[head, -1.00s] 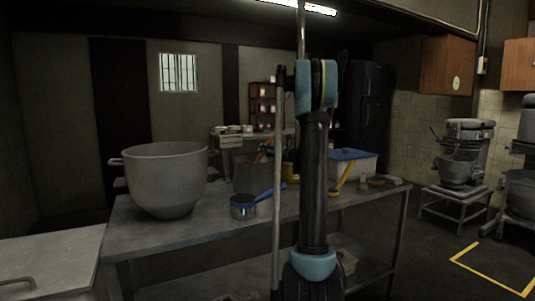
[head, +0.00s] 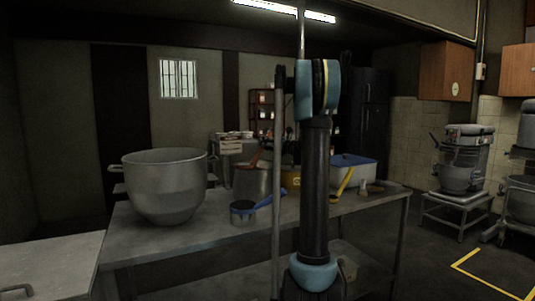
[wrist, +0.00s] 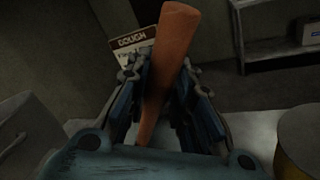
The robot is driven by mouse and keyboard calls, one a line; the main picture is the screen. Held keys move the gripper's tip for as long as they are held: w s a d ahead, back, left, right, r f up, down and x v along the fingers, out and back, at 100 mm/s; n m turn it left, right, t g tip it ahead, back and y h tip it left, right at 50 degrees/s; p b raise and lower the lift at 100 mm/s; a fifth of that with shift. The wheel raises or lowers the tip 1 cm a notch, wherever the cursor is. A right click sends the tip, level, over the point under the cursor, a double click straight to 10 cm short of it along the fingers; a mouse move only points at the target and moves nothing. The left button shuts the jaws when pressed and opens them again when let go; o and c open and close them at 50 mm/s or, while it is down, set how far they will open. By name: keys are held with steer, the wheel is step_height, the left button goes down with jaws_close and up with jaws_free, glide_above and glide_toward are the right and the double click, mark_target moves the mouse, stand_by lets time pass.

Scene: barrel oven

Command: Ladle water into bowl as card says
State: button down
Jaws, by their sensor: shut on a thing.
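My gripper (wrist: 163,72) is shut on an orange-brown handle (wrist: 172,45) in the wrist view. The handle's lower end is hidden by the gripper, so I cannot tell what is on it. A card headed "DOUGH" (wrist: 131,42) stands behind the handle; its smaller text is unreadable. A large grey mixing bowl (head: 165,190) stands at the left of the table in the head view. A metal pot (head: 250,183) stands farther back, with a brown handle (head: 255,157) over its rim. In the head view my arm hides my gripper.
A small pan (head: 243,213) with a blue handle sits near the table's (head: 190,235) front edge. A yellow-handled tool (head: 345,183), a blue-lidded white box (head: 352,172) and a yellow container (head: 291,178) stand to the right. Bare tabletop lies between bowl and pan.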

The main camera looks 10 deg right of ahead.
steer(key=shift+r, duration=4.4)
